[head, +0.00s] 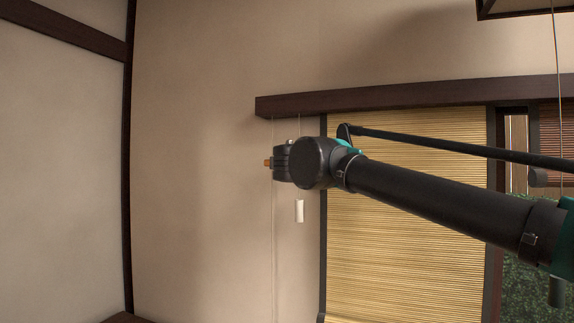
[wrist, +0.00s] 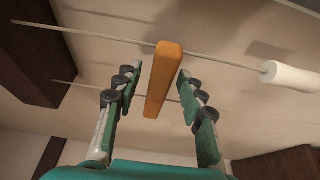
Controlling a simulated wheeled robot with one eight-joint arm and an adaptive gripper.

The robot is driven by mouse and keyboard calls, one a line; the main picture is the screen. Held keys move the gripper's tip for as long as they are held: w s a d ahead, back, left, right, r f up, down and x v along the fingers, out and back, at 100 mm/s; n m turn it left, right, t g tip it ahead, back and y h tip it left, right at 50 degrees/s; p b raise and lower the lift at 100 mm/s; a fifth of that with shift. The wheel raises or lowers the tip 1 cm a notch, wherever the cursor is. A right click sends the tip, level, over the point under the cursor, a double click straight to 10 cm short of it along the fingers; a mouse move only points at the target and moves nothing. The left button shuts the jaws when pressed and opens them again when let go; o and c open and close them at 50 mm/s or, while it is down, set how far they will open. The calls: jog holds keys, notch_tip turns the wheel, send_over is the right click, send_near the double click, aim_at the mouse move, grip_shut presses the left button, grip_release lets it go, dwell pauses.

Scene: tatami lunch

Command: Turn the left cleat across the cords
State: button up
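An orange-brown cleat (wrist: 164,78), a short bar, shows in the wrist view. It lies roughly at right angles to the two thin cords (wrist: 90,30); one cord meets the picture near its far end, the other passes lower down. My gripper (wrist: 157,80) is open, with a finger on each side of the cleat and a visible gap on both sides. In the head view my gripper (head: 280,162) is at the wall left of the blind, and a small orange tip of the cleat (head: 267,163) shows at its left; the rest is hidden.
A white cord pull (wrist: 291,77) hangs on one cord; it also shows in the head view (head: 299,211), below my gripper. A dark wooden rail (head: 400,98) runs above. A bamboo blind (head: 400,250) is at the right. The wall at the left is bare.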

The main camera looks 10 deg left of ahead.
jog(key=v, duration=1.2)
dwell(0.3)
